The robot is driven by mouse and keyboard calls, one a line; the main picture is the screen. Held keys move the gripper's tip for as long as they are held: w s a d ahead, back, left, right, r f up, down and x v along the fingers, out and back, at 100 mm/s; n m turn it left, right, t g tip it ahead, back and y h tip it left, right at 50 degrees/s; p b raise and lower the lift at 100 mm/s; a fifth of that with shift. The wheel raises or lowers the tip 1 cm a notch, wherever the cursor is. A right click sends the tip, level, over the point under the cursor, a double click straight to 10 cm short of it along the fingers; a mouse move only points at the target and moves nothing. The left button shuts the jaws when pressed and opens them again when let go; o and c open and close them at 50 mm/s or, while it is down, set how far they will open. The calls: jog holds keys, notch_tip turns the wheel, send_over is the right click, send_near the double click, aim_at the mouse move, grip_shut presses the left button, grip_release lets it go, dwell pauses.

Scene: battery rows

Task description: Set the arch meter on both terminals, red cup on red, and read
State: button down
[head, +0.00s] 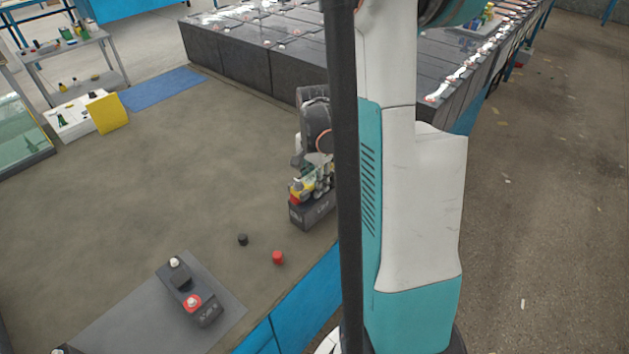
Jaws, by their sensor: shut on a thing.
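My gripper (312,182) is shut on a small yellow-green thing with a red end (298,187), which looks like the arch meter. It is right at the top of a dark box (313,213) with pale lettering; I cannot tell whether the meter touches the box. My fingers and the dark column hide part of it. At the lower left, a dark battery (208,313) lies on a grey mat (225,283). Its one terminal has a red base (192,302) and pale post; the other has a black base and pale post (175,263).
A red cap (278,257) and a black cap (243,239) lie loose between battery and gripper. Dark battery rows (235,55) stand behind. A white tray (75,117) with a yellow panel (107,113) is at the left. The middle of the brown surface (170,180) is clear.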

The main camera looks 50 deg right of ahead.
aim_at(314, 176)
jog(key=c, duration=1.1)
grip_release()
jog(key=shift+r, duration=0.1)
notch_tip(314, 176, up, 12)
jog(key=shift+f, duration=0.1)
